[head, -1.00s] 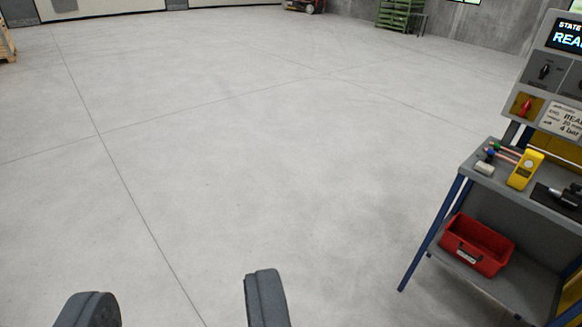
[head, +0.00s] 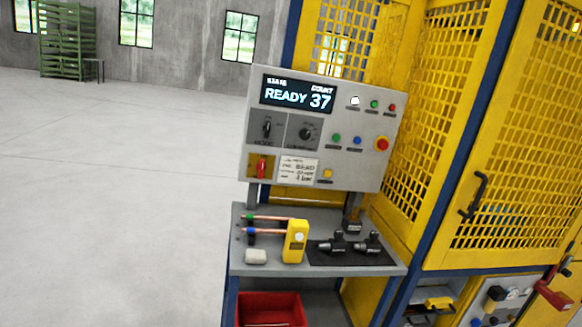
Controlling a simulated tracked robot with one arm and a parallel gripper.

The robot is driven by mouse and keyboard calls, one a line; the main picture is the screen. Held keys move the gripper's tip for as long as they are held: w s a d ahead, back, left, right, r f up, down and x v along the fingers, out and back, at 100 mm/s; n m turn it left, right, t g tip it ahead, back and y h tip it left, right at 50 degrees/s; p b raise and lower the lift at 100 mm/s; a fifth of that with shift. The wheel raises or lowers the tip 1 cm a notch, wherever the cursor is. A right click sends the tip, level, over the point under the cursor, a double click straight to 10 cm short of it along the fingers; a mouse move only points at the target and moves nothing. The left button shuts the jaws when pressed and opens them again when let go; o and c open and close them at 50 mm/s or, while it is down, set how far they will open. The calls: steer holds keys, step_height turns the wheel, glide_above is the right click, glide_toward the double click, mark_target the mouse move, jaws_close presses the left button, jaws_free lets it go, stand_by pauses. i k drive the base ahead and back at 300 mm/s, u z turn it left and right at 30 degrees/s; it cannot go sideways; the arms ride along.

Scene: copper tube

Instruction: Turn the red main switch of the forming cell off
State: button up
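The red main switch (head: 262,169) sits on a yellow plate at the lower left of the grey control panel (head: 350,118). Its red handle looks upright. The panel's display (head: 297,95) reads READY and a count of 37. The panel stands in front of the yellow mesh guard of the forming cell (head: 455,110). My gripper does not show in the present view.
Below the panel is a grey shelf (head: 243,222) with copper tubes (head: 270,231), a yellow device (head: 295,242) and black tools on a mat (head: 345,250). A red bin (head: 270,309) is underneath. Open floor (head: 110,220) lies to the left.

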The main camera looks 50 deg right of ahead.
mark_target(261, 166)
steer(key=z, duration=0.55)
steer(key=i, duration=1.15)
steer(key=z, duration=1.05)
steer(key=i, duration=0.45)
steer(key=z, duration=0.15)
steer(key=k, duration=0.9)
steer(key=z, duration=0.2)
steer(key=i, duration=0.95)
steer(key=u, duration=0.1)
